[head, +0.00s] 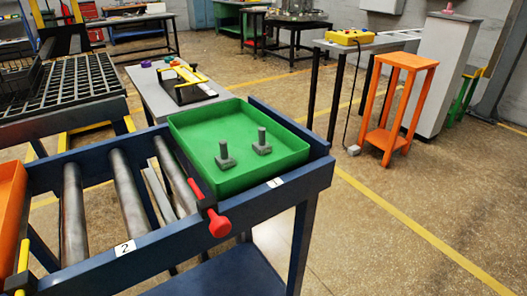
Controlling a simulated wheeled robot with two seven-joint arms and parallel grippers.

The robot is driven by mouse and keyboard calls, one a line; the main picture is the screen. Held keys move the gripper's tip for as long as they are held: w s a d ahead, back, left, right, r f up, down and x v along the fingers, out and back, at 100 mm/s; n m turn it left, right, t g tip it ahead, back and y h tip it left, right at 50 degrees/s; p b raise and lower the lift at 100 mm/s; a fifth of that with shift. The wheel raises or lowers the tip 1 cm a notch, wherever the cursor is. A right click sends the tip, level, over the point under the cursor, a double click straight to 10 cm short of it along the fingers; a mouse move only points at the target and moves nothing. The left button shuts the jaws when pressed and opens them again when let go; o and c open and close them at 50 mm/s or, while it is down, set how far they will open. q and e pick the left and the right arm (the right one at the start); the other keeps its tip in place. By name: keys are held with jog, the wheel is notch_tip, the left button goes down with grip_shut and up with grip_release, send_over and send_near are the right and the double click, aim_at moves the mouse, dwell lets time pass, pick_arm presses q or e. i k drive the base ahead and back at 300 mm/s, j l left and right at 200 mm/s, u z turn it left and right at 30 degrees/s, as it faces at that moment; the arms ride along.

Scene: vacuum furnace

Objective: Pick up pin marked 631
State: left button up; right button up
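Two grey pins stand upright in a green tray (185,118) on the blue roller table. The left pin (225,158) is a little nearer to me than the right pin (262,144). They stand apart, with bare tray floor around them. I cannot read any number on either pin, so I cannot tell which is marked 631. Neither of my grippers shows in the head view.
The blue roller table (240,209) has bare rollers (130,190) left of the tray. A lever with a red knob (219,225) sticks out at the tray's near left. An orange tray (10,215) is at the left edge. An orange stand (397,105) is beyond open floor.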

aim_at(225, 160)
jog(key=k+l, duration=0.1)
jog(key=l, duration=0.25)
jog(key=k+l, duration=0.1)
jog(key=l, duration=0.25)
jog(key=k+l, duration=0.15)
jog(key=l, duration=0.2)
jog(key=k+l, duration=0.1)
jog(key=l, duration=0.25)
